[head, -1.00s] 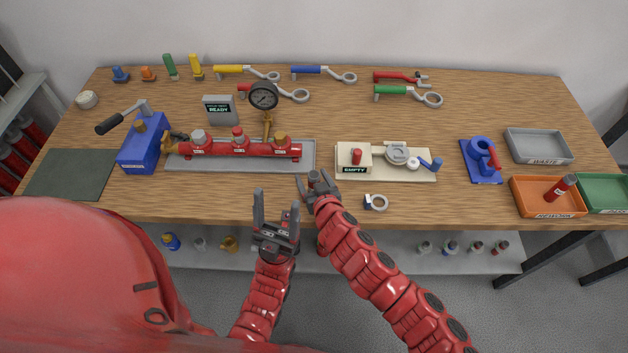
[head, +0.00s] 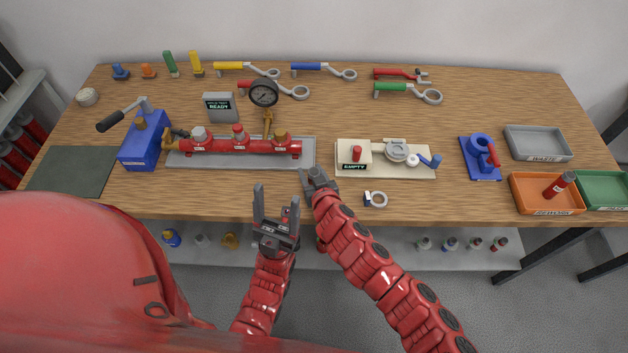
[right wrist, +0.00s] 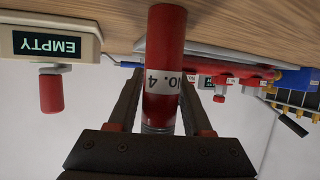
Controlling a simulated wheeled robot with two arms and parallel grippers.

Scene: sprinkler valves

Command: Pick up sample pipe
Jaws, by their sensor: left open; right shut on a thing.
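A red sample pipe (right wrist: 165,45) with a white label reading "No. 4" shows in the right wrist view. It stands between the fingers of my right gripper (right wrist: 160,103), which is shut on it. In the head view my right gripper (head: 318,176) is over the table's front part, between the manifold plate and the cream fixture; the pipe cannot be made out there. My left gripper (head: 276,197) is open and empty, to the left of the right one, at the table's front edge. Another red pipe (head: 559,185) lies tilted in the orange tray (head: 526,207).
A red manifold (head: 222,147) with a gauge (head: 264,93) stands on a grey plate. The cream fixture (head: 352,148) displays "EMPTY". A blue vise (head: 481,158), a grey waste tray (head: 538,144) and a green tray (head: 606,190) are at right.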

